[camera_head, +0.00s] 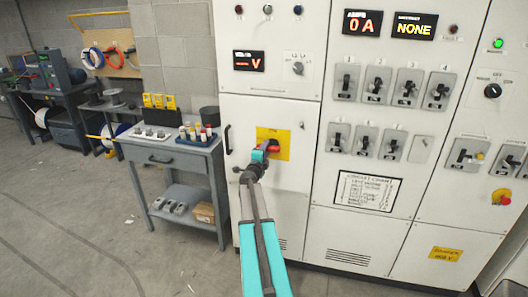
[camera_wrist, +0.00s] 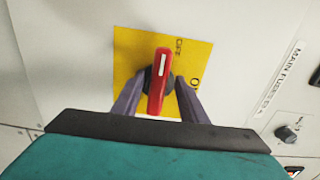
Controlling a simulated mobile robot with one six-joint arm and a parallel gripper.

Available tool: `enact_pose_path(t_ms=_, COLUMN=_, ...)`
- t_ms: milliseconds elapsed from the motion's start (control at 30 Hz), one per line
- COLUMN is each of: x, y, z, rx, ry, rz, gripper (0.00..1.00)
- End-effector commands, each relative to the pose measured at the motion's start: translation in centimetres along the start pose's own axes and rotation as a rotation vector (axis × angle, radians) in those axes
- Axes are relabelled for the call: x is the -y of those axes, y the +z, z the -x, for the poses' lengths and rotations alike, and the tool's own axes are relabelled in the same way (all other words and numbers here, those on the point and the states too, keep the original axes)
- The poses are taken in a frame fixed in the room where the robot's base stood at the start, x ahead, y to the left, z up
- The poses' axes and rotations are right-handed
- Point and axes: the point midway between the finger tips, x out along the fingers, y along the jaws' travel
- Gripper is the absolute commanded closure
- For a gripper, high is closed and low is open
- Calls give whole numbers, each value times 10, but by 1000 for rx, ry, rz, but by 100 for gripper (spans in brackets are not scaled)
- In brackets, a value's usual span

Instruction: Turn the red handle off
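The red handle (camera_wrist: 158,82) sits on a dark round base on a yellow plate (camera_wrist: 130,58) on the cabinet front. In the wrist view it points up the picture, a little left of the printed word OFF; a second label at right is partly hidden by a finger. In the head view the handle (camera_head: 273,149) lies roughly sideways on the plate (camera_head: 268,133), partly covered by my gripper. My gripper (camera_wrist: 160,82) is open, with one finger on each side of the handle. Gaps show between the fingers and the handle; contact lower down cannot be seen.
The grey cabinet (camera_head: 270,105) carries several switches, a 0 A display (camera_head: 363,23) and a red stop button (camera_head: 501,197) at far right. A grey side table (camera_head: 170,153) with small parts stands left of the handle. Floor at left is open.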

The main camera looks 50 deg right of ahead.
Motion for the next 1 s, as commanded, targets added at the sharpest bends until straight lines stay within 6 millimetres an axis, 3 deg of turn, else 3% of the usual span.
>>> enact_pose_path(t_ms=433, x=-3, y=2, z=12, rx=5, ry=3, rz=-2, gripper=61)
enact_pose_path(t_ms=1000, x=-2, y=2, z=65, rx=5, ry=3, rz=-2, gripper=61)
